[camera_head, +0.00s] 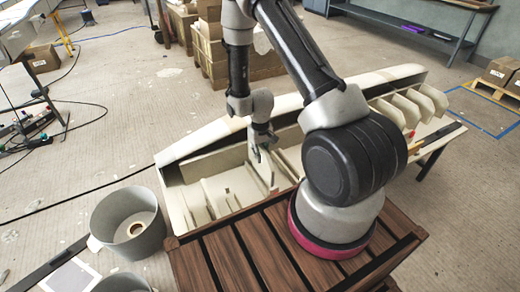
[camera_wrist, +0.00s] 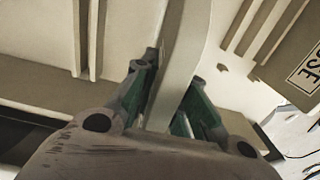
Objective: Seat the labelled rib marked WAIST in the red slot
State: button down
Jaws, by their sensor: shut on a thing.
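My gripper (camera_wrist: 176,92) is shut on a pale, curved rib (camera_wrist: 190,40), which stands up between its green-padded fingers in the wrist view. No label shows on the held rib, so I cannot tell whether it is marked WAIST. In the head view my gripper (camera_head: 258,152) points down over the inside of the long cream mould (camera_head: 215,140), left of its middle. I cannot tell whether the rib is in a slot. Another labelled plate (camera_wrist: 298,62), reading "SSE" in part, is at the right of the wrist view.
Several pale ribs (camera_head: 436,97) stand at the mould's right end. A slatted wooden deck (camera_head: 215,262) lies in front, with a grey bucket (camera_head: 112,215) at its left. Boxes (camera_head: 207,40) stand behind the mould. The floor at left is partly clear, with cables.

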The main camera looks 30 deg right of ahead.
jog(key=shift+f, duration=0.55)
jog(key=shift+f, duration=2.5)
dwell(0.6)
jog(key=c, duration=1.4)
grip_release()
jog(key=shift+o, duration=0.2)
notch_tip(320, 180, up, 12)
jog(key=shift+s, duration=0.1)
